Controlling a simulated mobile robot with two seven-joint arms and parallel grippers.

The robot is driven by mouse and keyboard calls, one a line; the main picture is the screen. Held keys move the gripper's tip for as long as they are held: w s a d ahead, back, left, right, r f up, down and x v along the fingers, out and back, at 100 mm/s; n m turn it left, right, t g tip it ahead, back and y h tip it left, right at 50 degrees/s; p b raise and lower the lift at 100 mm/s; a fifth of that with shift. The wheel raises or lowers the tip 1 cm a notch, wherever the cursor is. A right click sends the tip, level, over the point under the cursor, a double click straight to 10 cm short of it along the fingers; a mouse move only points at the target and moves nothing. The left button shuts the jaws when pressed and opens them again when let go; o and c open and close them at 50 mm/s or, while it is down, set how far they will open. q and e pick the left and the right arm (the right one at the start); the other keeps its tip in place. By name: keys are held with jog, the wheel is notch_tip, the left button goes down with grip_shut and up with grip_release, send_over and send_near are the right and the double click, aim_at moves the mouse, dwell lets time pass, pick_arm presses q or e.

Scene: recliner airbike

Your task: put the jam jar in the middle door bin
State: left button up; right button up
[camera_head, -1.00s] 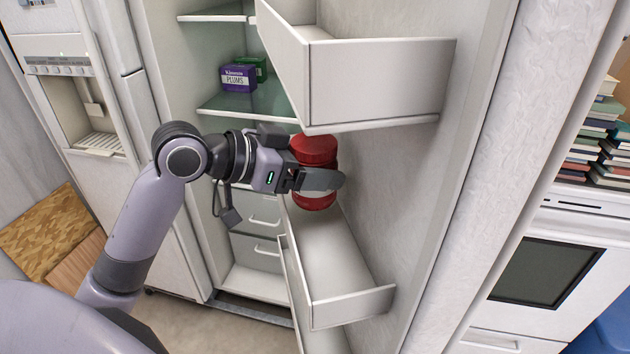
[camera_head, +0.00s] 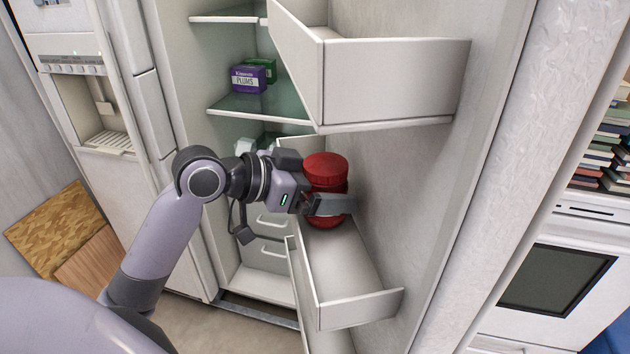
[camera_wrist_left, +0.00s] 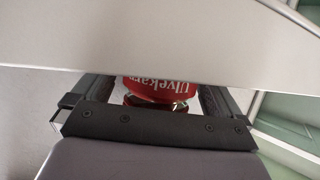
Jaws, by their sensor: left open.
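The jam jar (camera_head: 325,169) is red with a red lid and stands upright at the far end of the door bin (camera_head: 352,310) below the upper one. Its base seems to be on or just above that bin's floor; I cannot tell which. My left gripper (camera_head: 333,204) is open, with its fingers on either side of the jar's body. In the left wrist view, the jar (camera_wrist_left: 160,88) shows between the two fingers (camera_wrist_left: 158,95). A pale panel hides part of it there. My right gripper is not in view.
The upper door bin (camera_head: 395,85) overhangs close above the jar. A purple plums box (camera_head: 248,79) and a green box stand on a glass fridge shelf (camera_head: 262,107) to the left. The near part of the lower bin is empty. Drawers lie behind my wrist.

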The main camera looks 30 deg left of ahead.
pick_arm(q)
jog(key=v, duration=1.2)
jog(key=shift+b, duration=0.45)
jog(key=shift+a, duration=0.1)
